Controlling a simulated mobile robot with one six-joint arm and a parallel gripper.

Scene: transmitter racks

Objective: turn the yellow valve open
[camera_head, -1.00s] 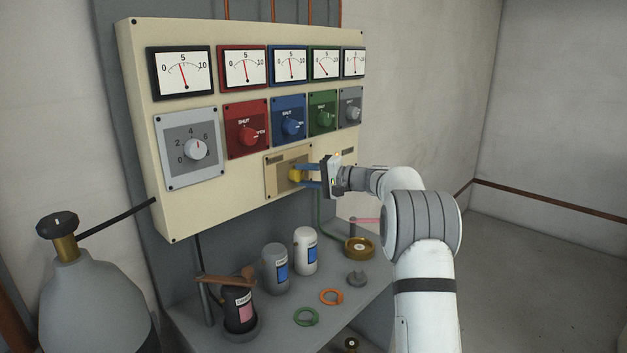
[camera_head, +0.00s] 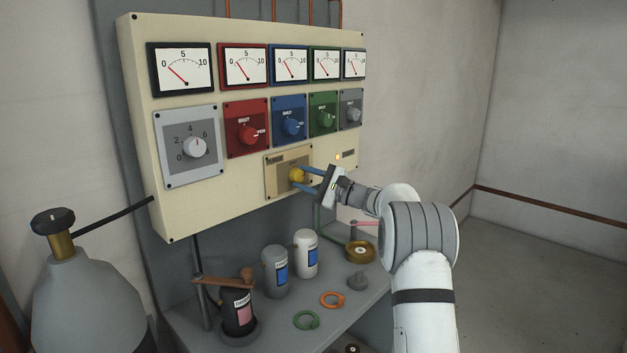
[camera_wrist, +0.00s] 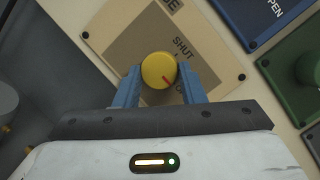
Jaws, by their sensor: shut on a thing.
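The yellow valve (camera_head: 297,175) is a round knob on a tan plate (camera_head: 274,185) low on the cream panel. In the wrist view the knob (camera_wrist: 158,68) has a red pointer mark aimed down and right, toward a label starting with O that a finger partly hides. The word SHUT is printed just above and right of the knob. My gripper (camera_head: 304,178) is shut on the knob, with its blue fingers on opposite sides of it. The fingers also show in the wrist view (camera_wrist: 158,80). The hand is rolled relative to the plate.
Red (camera_head: 248,134), blue (camera_head: 290,128), green (camera_head: 323,117) and grey (camera_head: 351,112) knobs sit above the valve, under a row of gauges. A shelf (camera_head: 290,335) below holds canisters and rings. A gas cylinder (camera_head: 75,300) stands at the left.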

